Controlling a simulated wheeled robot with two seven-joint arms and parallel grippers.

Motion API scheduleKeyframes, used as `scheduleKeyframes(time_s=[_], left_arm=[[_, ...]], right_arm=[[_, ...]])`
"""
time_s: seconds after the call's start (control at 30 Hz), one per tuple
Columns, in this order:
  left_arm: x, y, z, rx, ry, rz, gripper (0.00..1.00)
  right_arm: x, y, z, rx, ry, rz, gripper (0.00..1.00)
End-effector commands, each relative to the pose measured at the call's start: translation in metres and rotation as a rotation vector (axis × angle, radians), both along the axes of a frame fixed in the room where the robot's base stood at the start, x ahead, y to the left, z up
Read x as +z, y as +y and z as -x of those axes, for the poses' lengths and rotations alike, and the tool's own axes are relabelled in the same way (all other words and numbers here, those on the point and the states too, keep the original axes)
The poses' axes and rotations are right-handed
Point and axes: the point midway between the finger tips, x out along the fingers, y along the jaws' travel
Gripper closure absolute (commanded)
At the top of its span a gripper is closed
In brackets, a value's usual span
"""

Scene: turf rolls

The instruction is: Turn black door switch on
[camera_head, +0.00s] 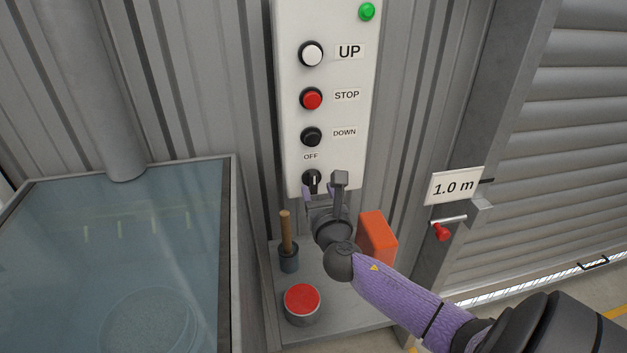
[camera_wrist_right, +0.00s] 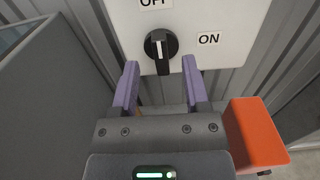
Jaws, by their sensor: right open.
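The black door switch (camera_head: 311,179) is a round rotary knob at the bottom of the white control panel (camera_head: 329,75). In the right wrist view the knob (camera_wrist_right: 161,46) has a white line pointing up toward the OFF label (camera_wrist_right: 156,4); the ON label (camera_wrist_right: 208,39) is to its right. My right gripper (camera_wrist_right: 158,82) is open and empty, with its purple fingers just below the knob, one toward each side. In the head view my right gripper (camera_head: 322,190) is at the panel's lower edge and partly hides the ON side. My left gripper is not in view.
Above the switch are a black DOWN button (camera_head: 311,137), a red STOP button (camera_head: 311,99), a white UP button (camera_head: 311,54) and a green lamp (camera_head: 366,12). An orange block (camera_head: 377,238), a wooden-handled tool (camera_head: 286,235) and a red-topped can (camera_head: 302,302) stand on the shelf below.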

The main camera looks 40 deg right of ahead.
Motion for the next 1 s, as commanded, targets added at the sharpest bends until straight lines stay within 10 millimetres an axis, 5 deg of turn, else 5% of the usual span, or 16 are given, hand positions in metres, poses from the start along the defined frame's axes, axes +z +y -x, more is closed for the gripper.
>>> scheduleKeyframes(time_s=[0.2, 0.53, 0.8, 1.0], left_arm=[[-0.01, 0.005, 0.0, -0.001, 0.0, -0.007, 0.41], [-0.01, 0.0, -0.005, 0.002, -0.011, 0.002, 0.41], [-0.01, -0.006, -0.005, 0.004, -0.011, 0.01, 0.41], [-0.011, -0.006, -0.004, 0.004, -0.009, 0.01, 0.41]], right_arm=[[-0.002, -0.017, -0.03, 0.0, 0.0, -0.001, 0.41], [0.0, -0.02, -0.036, 0.001, 0.001, -0.003, 0.41], [0.0, -0.02, -0.036, 0.001, 0.001, -0.003, 0.96], [-0.001, -0.02, -0.036, 0.001, 0.001, -0.003, 1.0]])
